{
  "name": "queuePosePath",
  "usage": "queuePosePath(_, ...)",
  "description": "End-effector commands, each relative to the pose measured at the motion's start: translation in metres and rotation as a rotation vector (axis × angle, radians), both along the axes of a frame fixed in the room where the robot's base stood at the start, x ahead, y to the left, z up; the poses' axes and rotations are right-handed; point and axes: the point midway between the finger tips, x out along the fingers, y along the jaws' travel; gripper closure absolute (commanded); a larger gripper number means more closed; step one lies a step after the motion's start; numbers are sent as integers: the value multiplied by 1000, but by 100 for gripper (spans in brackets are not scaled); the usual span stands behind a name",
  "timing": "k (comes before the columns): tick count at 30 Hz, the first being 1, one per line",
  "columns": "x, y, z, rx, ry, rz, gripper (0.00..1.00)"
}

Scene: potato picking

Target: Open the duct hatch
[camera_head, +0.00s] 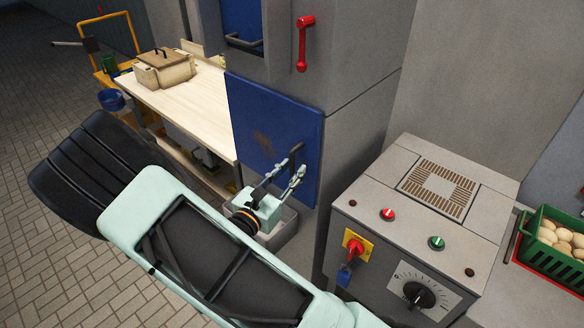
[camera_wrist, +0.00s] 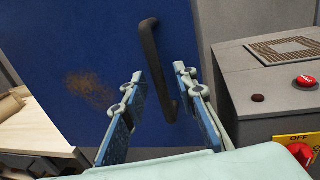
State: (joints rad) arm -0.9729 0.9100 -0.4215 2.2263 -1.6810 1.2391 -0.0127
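The duct hatch (camera_head: 268,122) is a blue panel with a brown worn patch, low on the front of a tall grey machine, and appears to lie flat against it. It fills much of the wrist view (camera_wrist: 60,60). Its dark vertical bar handle (camera_wrist: 149,50) is on its right side and also shows in the head view (camera_head: 297,152). My gripper (camera_head: 281,178) is open in front of the hatch. In the wrist view, the handle's lower part appears between my spread fingers (camera_wrist: 160,82). I cannot tell whether they touch it.
A grey control box (camera_head: 410,230) with buttons and a dial stands close on the right. A green crate (camera_head: 545,260) of potatoes is beyond it. A wooden table (camera_head: 190,105) with a wooden box (camera_head: 163,72) stands at left. A red lever (camera_head: 303,42) is above the hatch.

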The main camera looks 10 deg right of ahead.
Motion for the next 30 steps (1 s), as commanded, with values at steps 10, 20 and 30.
queuePosePath(10, 7, -6, 0, 1, 0, 0, 73)
queuePosePath(20, 6, -6, 0, 1, -1, 0, 100)
queuePosePath(30, 6, -6, 0, 1, -1, 0, 100)
